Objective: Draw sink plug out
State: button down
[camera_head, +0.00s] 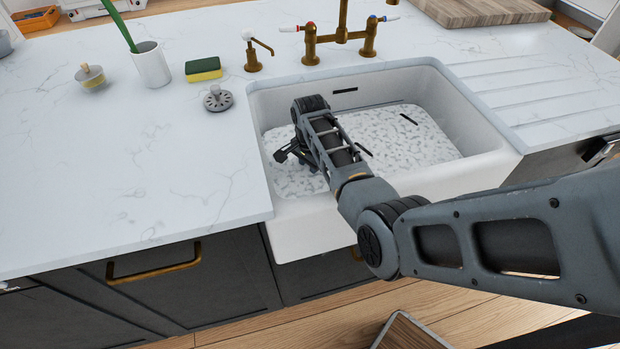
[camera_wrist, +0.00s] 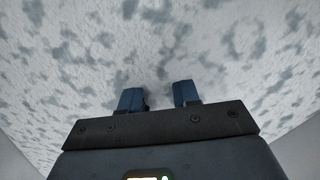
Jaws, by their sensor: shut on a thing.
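The white sink (camera_head: 481,134) holds water covered in pale, patchy foam (camera_head: 405,152). My gripper (camera_head: 301,158) reaches down into the left part of the sink, at the foam. In the wrist view its two blue fingers (camera_wrist: 158,96) stand a little apart with their tips at the foam. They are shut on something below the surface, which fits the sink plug. The plug itself is hidden by the foam, so I cannot see how it sits.
Brass taps (camera_head: 340,40) stand behind the sink. A sponge (camera_head: 203,69), a grey strainer (camera_head: 218,98), a white cup (camera_head: 151,64) and a round-knobbed brush (camera_head: 90,76) stand on the left counter. A wooden board (camera_head: 480,9) lies back right. The left front counter is clear.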

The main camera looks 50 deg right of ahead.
jog(key=shift+r+p, duration=0.8)
jog(key=shift+r, duration=1.1)
